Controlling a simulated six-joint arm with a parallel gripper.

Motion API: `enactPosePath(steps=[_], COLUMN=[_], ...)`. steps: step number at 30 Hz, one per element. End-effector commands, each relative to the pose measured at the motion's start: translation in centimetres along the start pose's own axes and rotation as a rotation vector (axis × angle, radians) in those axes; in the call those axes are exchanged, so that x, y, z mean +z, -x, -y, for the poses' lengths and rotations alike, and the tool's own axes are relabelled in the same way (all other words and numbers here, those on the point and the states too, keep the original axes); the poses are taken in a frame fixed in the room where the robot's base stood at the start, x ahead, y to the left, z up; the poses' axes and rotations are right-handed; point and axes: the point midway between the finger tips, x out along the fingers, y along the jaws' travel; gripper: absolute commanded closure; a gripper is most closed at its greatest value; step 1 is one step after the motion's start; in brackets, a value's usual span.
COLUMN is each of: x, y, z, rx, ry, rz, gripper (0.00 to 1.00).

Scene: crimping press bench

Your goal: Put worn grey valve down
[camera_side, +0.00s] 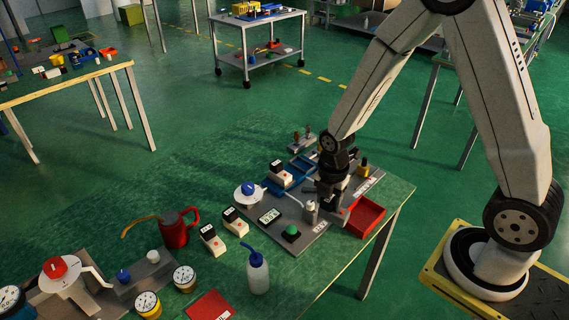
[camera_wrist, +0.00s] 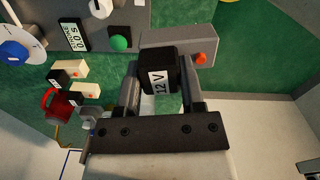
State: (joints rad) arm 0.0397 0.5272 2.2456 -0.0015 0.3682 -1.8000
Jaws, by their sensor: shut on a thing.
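My gripper (camera_wrist: 163,84) is shut on the grey valve (camera_wrist: 150,40). In the wrist view, the valve shows a black block marked "12 V" (camera_wrist: 158,76) between the fingers, and a grey body with an orange-red spot beyond it. In the side view, my gripper (camera_side: 331,200) points down over the right part of the grey bench board (camera_side: 312,238), beside the red tray (camera_side: 366,216). There the valve is small and mostly hidden by the dark gripper. I cannot tell whether it touches a surface.
A blue tray (camera_side: 301,165) lies behind. A blue-capped squeeze bottle (camera_side: 258,274) and red can (camera_side: 175,232) stand farther left. The red tray looks empty.

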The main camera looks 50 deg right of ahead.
Motion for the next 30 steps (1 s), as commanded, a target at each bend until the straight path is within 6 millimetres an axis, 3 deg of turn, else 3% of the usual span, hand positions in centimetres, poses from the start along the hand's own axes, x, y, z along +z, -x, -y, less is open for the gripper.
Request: enactPosePath(steps=[9, 15, 21, 30], x=[7.3, 10.9, 12.8, 13.2], y=[-1.2, -1.8, -2.1, -2.4], z=[1.6, 3.1, 4.0, 4.2], rx=[0.000, -0.001, 0.001, 0.000], ry=[-0.109, -0.160, -0.187, -0.192], rz=[0.000, 0.000, 0.001, 0.001], gripper=[1.00, 1.00, 1.00, 1.00])
